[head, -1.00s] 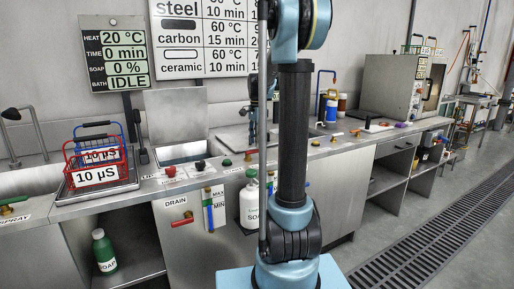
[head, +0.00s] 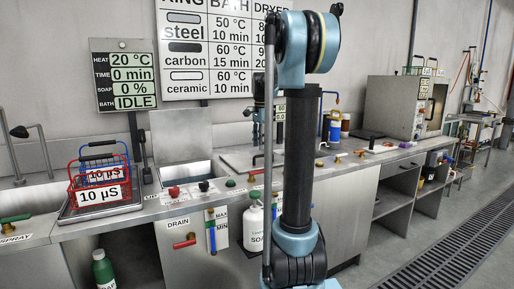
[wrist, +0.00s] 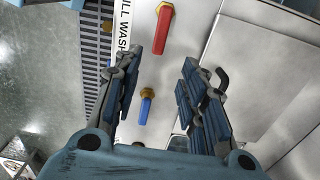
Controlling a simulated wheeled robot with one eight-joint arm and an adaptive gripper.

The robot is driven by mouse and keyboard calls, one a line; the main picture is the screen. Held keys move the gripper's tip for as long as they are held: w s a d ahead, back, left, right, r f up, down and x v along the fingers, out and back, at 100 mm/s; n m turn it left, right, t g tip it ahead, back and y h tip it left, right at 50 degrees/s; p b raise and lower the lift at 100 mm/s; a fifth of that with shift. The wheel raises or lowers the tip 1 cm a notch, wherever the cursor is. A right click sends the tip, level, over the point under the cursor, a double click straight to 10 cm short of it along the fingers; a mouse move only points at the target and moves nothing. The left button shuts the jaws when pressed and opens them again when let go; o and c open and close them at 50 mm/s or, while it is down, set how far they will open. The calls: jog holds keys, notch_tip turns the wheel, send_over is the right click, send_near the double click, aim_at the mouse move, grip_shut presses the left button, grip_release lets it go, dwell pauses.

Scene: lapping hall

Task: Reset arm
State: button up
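My arm stands upright in the middle of the head view and hides part of the counter behind it. My gripper (wrist: 157,85) shows in the wrist view with its two fingers apart and nothing between them. Below the fingers in that view are a red handle (wrist: 164,28) and a blue handle (wrist: 146,106) on a white panel, apart from the fingers. In the head view the gripper itself cannot be made out clearly behind the arm.
A steel counter (head: 150,212) runs along the wall. Red and blue baskets (head: 100,185) marked 10 µS stand on it at left. A white soap bottle (head: 253,222) hangs at the front. A green bottle (head: 103,270) is underneath. A floor grate (head: 455,245) and open floor lie right.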

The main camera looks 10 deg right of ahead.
jog(key=s+f+n, duration=0.5)
jog(key=s+f, duration=0.2)
jog(key=s, duration=0.5)
jog(key=s+a+f+n+t, duration=0.1)
jog(key=s+f+n, duration=0.4)
jog(key=s, duration=0.6)
jog(key=s+a+f+n+t, duration=0.1)
jog(key=s+f+n, duration=0.3)
jog(key=s+f, duration=0.5)
jog(key=s, duration=0.3)
jog(key=shift+s+f+n, duration=0.35)
jog(key=shift+f+n, duration=0.05)
jog(key=shift+w+f, duration=0.2)
jog(key=shift+w, duration=0.25)
